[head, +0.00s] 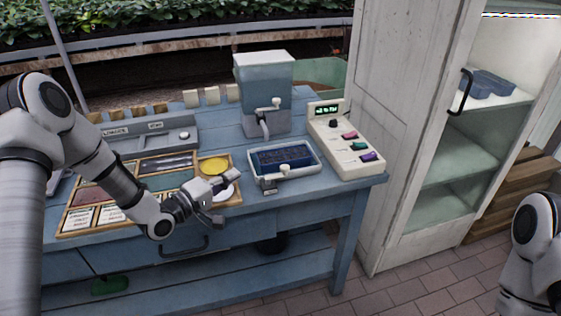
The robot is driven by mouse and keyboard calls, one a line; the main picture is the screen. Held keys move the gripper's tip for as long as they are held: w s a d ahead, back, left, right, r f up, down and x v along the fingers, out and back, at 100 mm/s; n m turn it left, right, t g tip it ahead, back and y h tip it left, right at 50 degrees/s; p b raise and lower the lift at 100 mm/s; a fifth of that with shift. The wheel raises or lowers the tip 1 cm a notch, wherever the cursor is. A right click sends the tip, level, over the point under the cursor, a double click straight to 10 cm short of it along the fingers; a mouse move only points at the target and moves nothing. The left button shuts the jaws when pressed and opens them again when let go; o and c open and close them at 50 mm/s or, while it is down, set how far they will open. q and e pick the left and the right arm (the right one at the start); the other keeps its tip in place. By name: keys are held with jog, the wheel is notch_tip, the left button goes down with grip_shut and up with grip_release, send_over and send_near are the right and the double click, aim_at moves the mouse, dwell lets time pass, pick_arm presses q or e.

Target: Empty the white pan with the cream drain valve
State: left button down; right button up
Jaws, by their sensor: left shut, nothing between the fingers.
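The white pan (318,162) sits on the blue bench, right of the middle of its top. Dark blue, speckled contents (283,157) show inside it. The cream drain valve (284,170) is at the pan's front, above a grey fitting (268,184) near the bench edge. I cannot tell whether the valve is open. My left gripper (217,193) is shut and empty, left of the pan and apart from it, over the front of the wooden sorting tray. Only part of my right arm shows at the right edge; its gripper is out of view.
A clear tank (264,70) with a cream tap stands behind the pan. A cream control box (345,145) with coloured switches stands to its right. The wooden tray (150,215) holds cards and a yellow disc. A white cabinet (395,110) holds a blue container (490,83).

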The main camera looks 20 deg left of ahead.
aim_at(271, 175)
pick_arm(q)
jog(key=shift+s+a+r, duration=0.15)
jog(key=shift+s+r, duration=0.05)
jog(key=shift+s, duration=0.05)
jog(key=x, duration=1)
jog(key=d, duration=0.4)
jog(key=shift+s+f+p, duration=0.3)
jog(key=shift+f+p, duration=0.05)
jog(key=shift+p, duration=0.05)
pick_arm(e)
jog(key=shift+s+r, duration=0.15)
jog(key=shift+r, duration=0.3)
pick_arm(q)
jog(key=shift+h, duration=0.3)
pick_arm(e)
jog(key=shift+s+a, duration=0.1)
jog(key=shift+a, duration=0.1)
pick_arm(q)
jog(key=shift+m, duration=0.3)
jog(key=shift+h, duration=0.3)
pick_arm(e)
jog(key=shift+a, duration=0.25)
